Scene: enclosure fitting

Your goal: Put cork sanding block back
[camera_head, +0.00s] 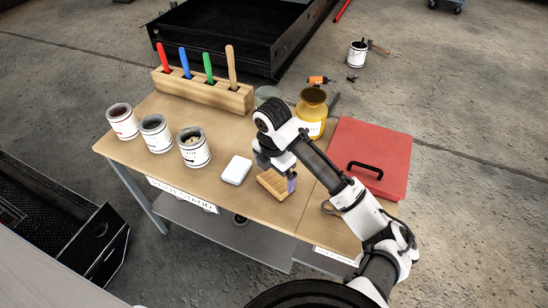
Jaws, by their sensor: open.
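A tan, ridged block (272,184) is on the workbench near its front edge, right under my gripper (280,174). It may be the cork sanding block, but the view is too small to be sure. A small purple piece shows at its right side. My gripper is open and points down at the block. The wrist and arm hide part of the fingers and the block's far side, so I cannot tell whether they touch.
The bench (225,195) also holds a white block (236,170), several open cans on the left, a wooden holder (215,98) with coloured handles, a yellow jar (311,112) and a red case (385,149). Bare bench top lies between the cans and the holder.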

